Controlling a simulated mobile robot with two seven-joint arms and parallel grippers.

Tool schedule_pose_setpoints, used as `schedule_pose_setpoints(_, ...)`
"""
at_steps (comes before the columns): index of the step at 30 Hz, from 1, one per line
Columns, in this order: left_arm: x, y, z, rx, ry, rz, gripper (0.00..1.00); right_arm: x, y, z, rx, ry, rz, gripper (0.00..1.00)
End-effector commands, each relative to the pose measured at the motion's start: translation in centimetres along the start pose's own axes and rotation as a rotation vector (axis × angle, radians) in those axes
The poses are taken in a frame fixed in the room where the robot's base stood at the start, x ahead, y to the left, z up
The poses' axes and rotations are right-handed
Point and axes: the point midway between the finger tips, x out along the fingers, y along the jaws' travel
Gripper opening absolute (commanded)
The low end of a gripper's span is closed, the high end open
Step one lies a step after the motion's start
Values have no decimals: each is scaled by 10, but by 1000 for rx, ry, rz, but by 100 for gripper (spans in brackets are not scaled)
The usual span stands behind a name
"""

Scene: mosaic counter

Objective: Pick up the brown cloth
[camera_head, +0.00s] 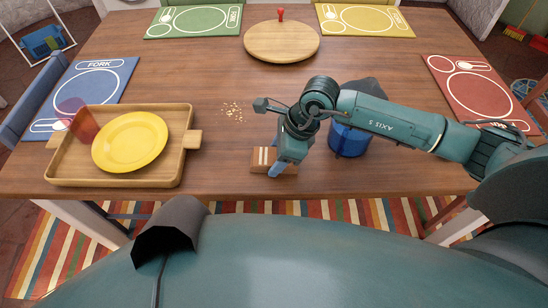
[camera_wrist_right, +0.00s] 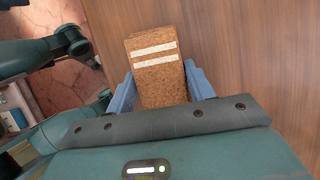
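The brown cloth (camera_head: 260,157) lies folded on the wooden table near its front edge, with pale stripes across it. In the right wrist view the cloth (camera_wrist_right: 157,75) shows as a brown, speckled block with two white stripes. My right gripper (camera_head: 276,168) is down at the cloth. In the right wrist view its blue fingers (camera_wrist_right: 160,88) stand apart, one on each side of the cloth; I see no clear grip on it. The cloth's near end is hidden behind the gripper body. My left gripper is not in view.
A blue container (camera_head: 348,141) stands right of the cloth, partly behind my right arm. Crumbs (camera_head: 233,112) lie behind the cloth. A round board (camera_head: 281,42) is farther back.

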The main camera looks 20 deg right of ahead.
Motion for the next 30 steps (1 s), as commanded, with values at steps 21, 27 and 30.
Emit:
schedule_pose_setpoints(21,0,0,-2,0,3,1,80,-24,-1,10,-2,-2,-5,28)
schedule_pose_setpoints(27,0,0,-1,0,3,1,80,-62,-1,26,-3,-3,-5,28)
schedule_pose_setpoints(30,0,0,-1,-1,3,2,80,-77,-1,32,-2,-2,-4,28)
